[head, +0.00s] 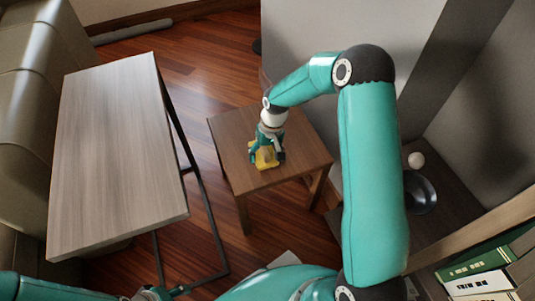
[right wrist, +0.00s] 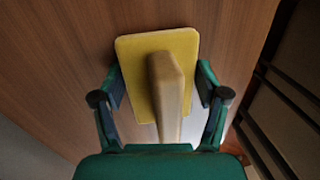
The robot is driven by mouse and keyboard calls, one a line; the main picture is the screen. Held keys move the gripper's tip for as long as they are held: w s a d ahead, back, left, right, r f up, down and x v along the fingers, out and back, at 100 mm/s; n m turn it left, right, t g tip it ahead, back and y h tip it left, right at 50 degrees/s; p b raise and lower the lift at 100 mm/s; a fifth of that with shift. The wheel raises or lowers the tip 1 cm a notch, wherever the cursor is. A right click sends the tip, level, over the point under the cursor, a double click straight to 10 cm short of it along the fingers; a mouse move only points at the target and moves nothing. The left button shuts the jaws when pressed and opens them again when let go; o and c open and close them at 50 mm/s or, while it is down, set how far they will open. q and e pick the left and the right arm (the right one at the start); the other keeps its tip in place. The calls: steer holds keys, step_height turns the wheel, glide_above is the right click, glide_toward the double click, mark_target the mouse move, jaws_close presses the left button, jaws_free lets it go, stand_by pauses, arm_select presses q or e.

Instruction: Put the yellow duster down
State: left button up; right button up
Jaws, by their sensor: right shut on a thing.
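The yellow duster (head: 265,160) is at the small brown wooden table (head: 228,135) in the head view. In the right wrist view the duster (right wrist: 131,60) shows as a flat yellow pad with a pale wooden handle along its middle. My right gripper (head: 266,153) points down and is shut on the duster, one finger on each side of it. The right gripper also shows in the right wrist view (right wrist: 162,90). Whether the duster touches the tabletop I cannot tell. My left gripper (head: 160,293) shows only in part at the bottom edge, and its fingers are unclear.
A longer grey-wood table (head: 110,150) with a dark metal frame stands at the left, beside a sofa (head: 25,120). A dark shelf at the right holds a white ball (head: 416,160) and a dark bowl (head: 421,194).

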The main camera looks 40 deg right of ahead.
steer(key=shift+f, duration=0.35)
steer(key=shift+o, duration=0.5)
steer(key=shift+s+f+b, duration=0.15)
steer(key=shift+f+b, duration=0.4)
steer(key=shift+f, duration=0.05)
steer(key=o, duration=1.7)
steer(key=shift+f, duration=0.15)
steer(key=shift+r, duration=0.2)
steer(key=shift+r+p, duration=0.3)
steer(key=shift+p, duration=0.1)
steer(key=r+p, duration=0.1)
steer(key=r, duration=0.3)
steer(key=d+r+p, duration=0.1)
steer(key=r, duration=0.3)
steer(key=d+r+p, duration=0.1)
steer(key=r+p, duration=0.1)
steer(key=r, duration=0.2)
steer(key=shift+r, duration=0.25)
